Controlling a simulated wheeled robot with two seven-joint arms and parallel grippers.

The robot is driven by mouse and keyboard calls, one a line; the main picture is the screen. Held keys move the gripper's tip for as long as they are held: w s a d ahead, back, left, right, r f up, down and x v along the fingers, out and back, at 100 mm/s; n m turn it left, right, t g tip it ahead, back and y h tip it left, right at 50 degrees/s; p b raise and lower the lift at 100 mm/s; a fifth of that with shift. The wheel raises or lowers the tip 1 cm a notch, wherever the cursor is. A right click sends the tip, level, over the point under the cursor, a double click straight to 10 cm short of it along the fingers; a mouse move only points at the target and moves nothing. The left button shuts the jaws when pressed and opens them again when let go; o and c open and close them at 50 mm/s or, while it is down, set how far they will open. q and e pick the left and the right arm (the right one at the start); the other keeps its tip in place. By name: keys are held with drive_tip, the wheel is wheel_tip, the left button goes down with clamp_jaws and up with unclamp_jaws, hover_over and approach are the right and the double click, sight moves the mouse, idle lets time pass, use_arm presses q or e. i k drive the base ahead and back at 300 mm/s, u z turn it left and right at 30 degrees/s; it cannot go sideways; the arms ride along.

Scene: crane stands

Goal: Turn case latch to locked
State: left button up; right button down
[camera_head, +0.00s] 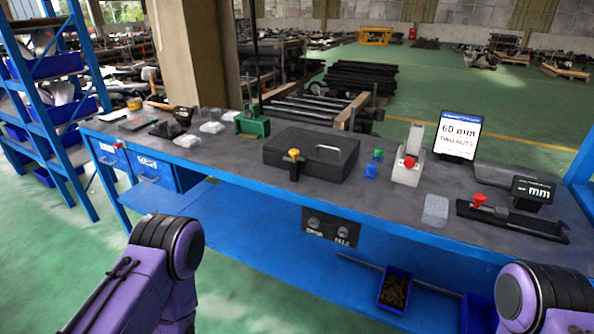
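A dark grey case (318,163) with its lid down lies flat on the middle of the workbench. A pale handle shows on its top. A yellow-topped latch (294,155) stands at the case's left front edge; at this size I cannot tell its exact turn position. My two purple arms come in at the lower left and lower right, well short of the bench. Both grippers are outside the view, and nothing touches the case or latch.
On the blue-framed workbench (225,177), a green vise (252,124) stands left of the case. Green floor lies in front.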

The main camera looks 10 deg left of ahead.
sight(295, 153)
drive_tip(key=z, duration=1.2)
drive_tip(key=i, duration=0.55)
drive_tip(key=u, duration=1.35)
